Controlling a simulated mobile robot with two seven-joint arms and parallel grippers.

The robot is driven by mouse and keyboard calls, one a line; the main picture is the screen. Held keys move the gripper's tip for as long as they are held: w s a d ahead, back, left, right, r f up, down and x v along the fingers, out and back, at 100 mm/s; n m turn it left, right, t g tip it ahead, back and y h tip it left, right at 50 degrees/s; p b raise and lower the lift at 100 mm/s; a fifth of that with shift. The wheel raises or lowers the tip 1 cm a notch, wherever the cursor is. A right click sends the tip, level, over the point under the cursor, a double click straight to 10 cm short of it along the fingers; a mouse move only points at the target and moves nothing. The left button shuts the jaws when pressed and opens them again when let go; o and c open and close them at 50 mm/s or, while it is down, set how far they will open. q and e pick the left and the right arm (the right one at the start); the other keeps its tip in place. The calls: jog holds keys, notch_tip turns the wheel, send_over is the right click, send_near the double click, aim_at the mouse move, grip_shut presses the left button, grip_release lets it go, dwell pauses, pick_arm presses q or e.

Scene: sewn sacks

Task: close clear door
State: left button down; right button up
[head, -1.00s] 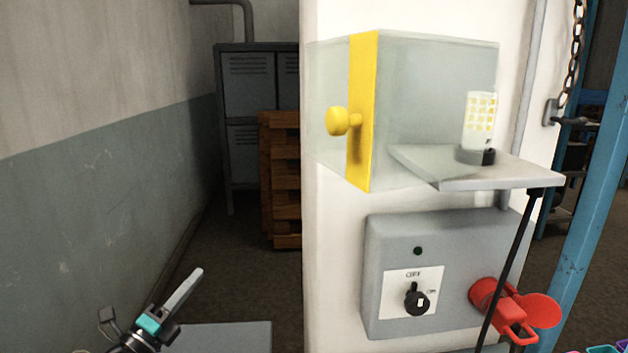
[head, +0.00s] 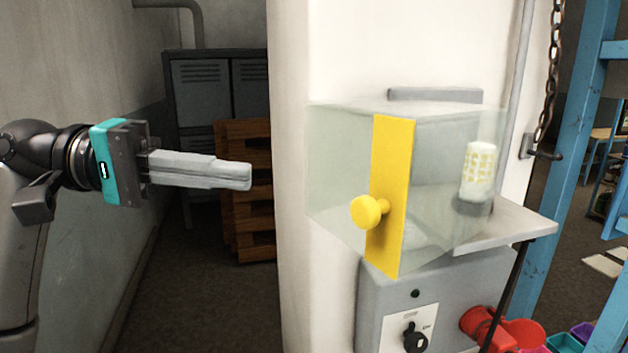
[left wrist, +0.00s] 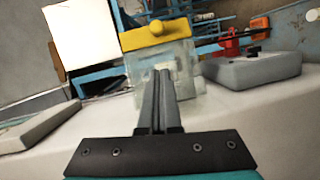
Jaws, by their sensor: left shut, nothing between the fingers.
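The clear door (head: 340,165) is a see-through panel with a yellow edge strip (head: 393,150) and a round yellow knob (head: 368,211). It belongs to a clear box on the white pillar in the head view. I cannot tell how far it stands open. The strip (left wrist: 175,39) and knob (left wrist: 156,26) also show beyond my fingertips in the left wrist view. My left gripper (head: 247,177) is shut and empty, pointing right, left of the box and apart from it in the head view. My right gripper is not in view.
A pale container with yellow marks (head: 478,172) shows through the clear box, by a grey shelf (head: 515,225). Below are a grey switch box (head: 450,290) and a red fitting (head: 480,322). A blue post (head: 568,150) stands right. Open floor lies left of the pillar.

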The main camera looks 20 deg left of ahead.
pick_arm(q)
jog(key=p, duration=0.3)
send_near(389, 169)
jog(key=w+f, duration=0.3)
jog(key=d, duration=0.1)
jog(key=s+d, duration=0.1)
jog(key=d+f+p, duration=0.1)
jog(key=shift+s+d, duration=0.15)
jog(key=shift+s, duration=0.1)
